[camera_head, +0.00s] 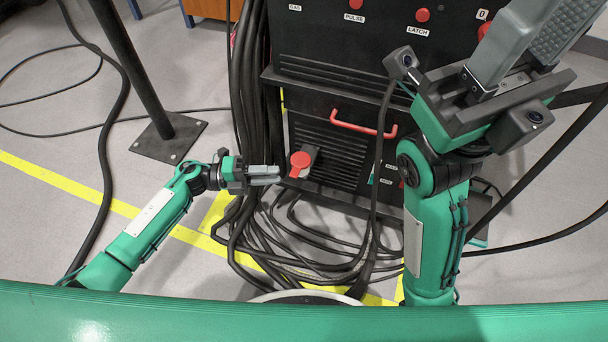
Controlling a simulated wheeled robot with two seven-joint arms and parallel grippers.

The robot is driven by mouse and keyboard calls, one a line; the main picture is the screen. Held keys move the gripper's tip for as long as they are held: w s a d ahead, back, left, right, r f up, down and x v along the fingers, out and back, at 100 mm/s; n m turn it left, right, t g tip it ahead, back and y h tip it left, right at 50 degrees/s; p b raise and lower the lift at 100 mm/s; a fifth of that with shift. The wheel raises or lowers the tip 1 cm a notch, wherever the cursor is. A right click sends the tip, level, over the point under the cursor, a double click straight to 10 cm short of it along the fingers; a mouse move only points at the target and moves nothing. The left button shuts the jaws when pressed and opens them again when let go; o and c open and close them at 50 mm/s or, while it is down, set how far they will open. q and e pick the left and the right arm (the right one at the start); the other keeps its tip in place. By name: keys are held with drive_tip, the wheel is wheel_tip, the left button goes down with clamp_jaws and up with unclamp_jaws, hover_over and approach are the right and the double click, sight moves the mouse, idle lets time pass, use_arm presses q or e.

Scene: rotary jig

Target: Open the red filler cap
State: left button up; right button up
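The red filler cap (300,164) sits on a dark neck at the lower left of the black machine's (335,100) front. My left gripper (278,175) is just left of the cap, pointing right at it. Its fingers lie close to each other, and I cannot tell whether they are fully shut. A small gap seems to separate the fingertips from the cap. My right gripper (525,45) is raised close to the camera at the upper right, its finger tips cut off by the picture's edge. Its two grey fingers stand apart with nothing seen between them.
A red handle (363,124) is right of the cap on the machine. Thick black cables (255,95) hang left of the machine and coil on the floor below. A black post on a square base plate (170,137) stands at the left.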

sight(299, 165)
use_arm(q)
drive_tip(key=d+b, duration=0.2)
drive_tip(key=d, duration=0.6)
drive_tip(key=shift+w, duration=0.35)
drive_tip(key=shift+d, duration=0.1)
clamp_jaws()
